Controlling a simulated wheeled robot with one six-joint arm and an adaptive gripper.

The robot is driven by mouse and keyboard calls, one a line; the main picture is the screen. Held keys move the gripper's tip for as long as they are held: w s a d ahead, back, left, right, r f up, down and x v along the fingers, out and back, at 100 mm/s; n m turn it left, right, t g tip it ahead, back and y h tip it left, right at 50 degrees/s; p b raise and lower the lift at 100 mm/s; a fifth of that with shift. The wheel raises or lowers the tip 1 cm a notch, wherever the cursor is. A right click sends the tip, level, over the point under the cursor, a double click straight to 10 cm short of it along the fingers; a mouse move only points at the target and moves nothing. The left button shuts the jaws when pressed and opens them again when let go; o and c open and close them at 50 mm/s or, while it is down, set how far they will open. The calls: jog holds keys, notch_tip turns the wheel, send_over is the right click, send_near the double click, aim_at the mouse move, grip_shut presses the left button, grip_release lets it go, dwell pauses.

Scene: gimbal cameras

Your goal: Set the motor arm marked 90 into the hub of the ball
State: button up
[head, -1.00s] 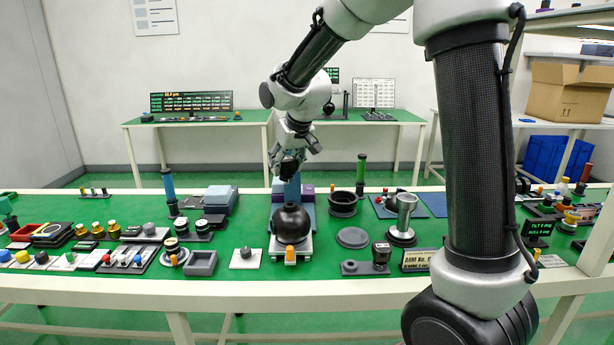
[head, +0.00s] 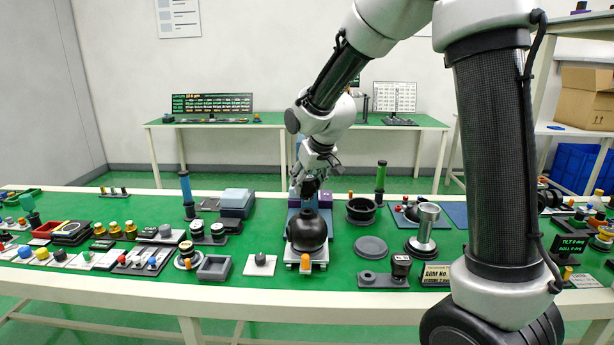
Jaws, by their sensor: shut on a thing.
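The black ball (head: 307,232) sits on a pale stand with an orange knob at the front, in the middle of the bench. Its top, where the hub would be, is hard to make out at this size. My gripper (head: 309,189) points down just above and behind the ball's top. It is shut on a small dark part, seemingly the motor arm, mostly hidden by the fingers; no 90 can be read on it. I cannot tell whether this part touches the ball. A plate reading "ARM No." (head: 437,274) stands beside a grey holder (head: 372,279) with a dark upright piece (head: 401,265).
A grey disc (head: 371,247) and a dark ring-shaped cup (head: 361,211) lie right of the ball. A metal cylinder (head: 427,224) stands farther right.

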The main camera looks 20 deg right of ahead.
aim_at(307, 193)
jog(key=shift+f, duration=0.15)
jog(key=shift+f, duration=0.75)
jog(key=shift+f, duration=1.15)
dwell(1.0)
jog(key=o, duration=1.2)
jog(key=v, duration=1.2)
